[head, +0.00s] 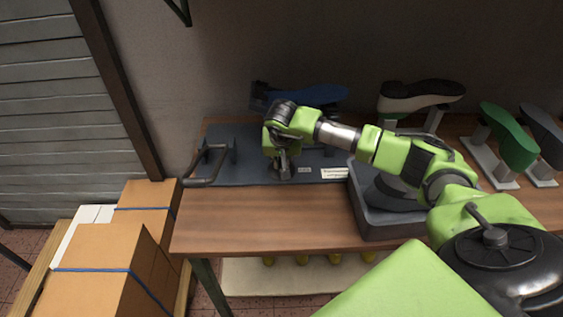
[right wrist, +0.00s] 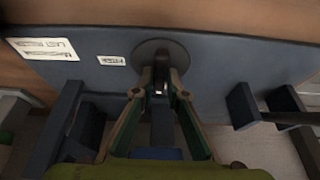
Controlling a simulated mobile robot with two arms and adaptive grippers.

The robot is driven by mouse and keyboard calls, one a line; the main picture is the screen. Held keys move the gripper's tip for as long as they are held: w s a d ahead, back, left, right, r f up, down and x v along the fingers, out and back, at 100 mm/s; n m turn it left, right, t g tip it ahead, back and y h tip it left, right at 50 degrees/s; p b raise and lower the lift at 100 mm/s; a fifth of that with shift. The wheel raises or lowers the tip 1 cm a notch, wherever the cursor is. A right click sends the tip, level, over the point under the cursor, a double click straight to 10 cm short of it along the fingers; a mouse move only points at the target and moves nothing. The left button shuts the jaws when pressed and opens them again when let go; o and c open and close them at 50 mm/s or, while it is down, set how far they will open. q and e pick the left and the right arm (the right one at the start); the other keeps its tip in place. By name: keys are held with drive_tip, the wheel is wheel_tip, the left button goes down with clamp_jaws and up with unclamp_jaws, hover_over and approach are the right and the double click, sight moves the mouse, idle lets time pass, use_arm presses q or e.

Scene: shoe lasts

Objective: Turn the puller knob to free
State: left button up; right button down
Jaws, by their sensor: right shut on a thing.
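The puller (head: 240,172) has a blue-grey base plate on the wooden bench; its plate also shows in the right wrist view (right wrist: 225,65). The puller knob shows in the right wrist view as a dark round disc (right wrist: 143,54) with a raised grip. My right gripper (right wrist: 161,78) is shut on the knob's grip from above, with a finger on each side. In the head view my right gripper (head: 284,171) points down at the plate and hides most of the knob. A small white label (right wrist: 111,61) sits beside the knob. My left gripper is not in view.
A blue shoe last (head: 310,95) is behind my arm. A grey tray (head: 370,228) stands right of the plate. A bent handle (head: 208,168) is at the puller's left. More lasts (head: 510,135) stand at right. Cardboard boxes (head: 115,245) are at lower left. The front bench strip is clear.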

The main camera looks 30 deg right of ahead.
drive_tip(key=m+b, duration=0.1)
drive_tip(key=m, duration=0.1)
drive_tip(key=m+h+b, duration=0.1)
drive_tip(key=shift+w+a+m+g, duration=0.2)
drive_tip(key=shift+m+g, duration=0.2)
drive_tip(key=m+b, duration=0.1)
drive_tip(key=m, duration=0.1)
drive_tip(key=m+g+b, duration=0.1)
drive_tip(key=m+g+h, duration=0.1)
drive_tip(key=m, duration=0.1)
drive_tip(key=shift+w+m+b, duration=0.25)
drive_tip(key=shift+m+b, duration=0.05)
drive_tip(key=shift+b, duration=0.1)
drive_tip(key=m+g, duration=0.1)
drive_tip(key=m, duration=0.1)
drive_tip(key=m+b, duration=0.1)
drive_tip(key=m, duration=0.1)
drive_tip(key=shift+w+g, duration=0.2)
drive_tip(key=shift+g, duration=0.2)
drive_tip(key=shift+w+m+g+y+b, duration=0.15)
drive_tip(key=shift+m+g+b, duration=0.25)
drive_tip(key=shift+m, duration=0.65)
drive_tip(key=shift+s+m+g+y+b, duration=0.1)
drive_tip(key=shift+m+g+y+b, duration=0.1)
drive_tip(key=shift+m+b, duration=0.6)
drive_tip(key=shift+w+r+m, duration=0.1)
drive_tip(key=shift+m, duration=0.35)
drive_tip(key=c, duration=2)
unclamp_jaws()
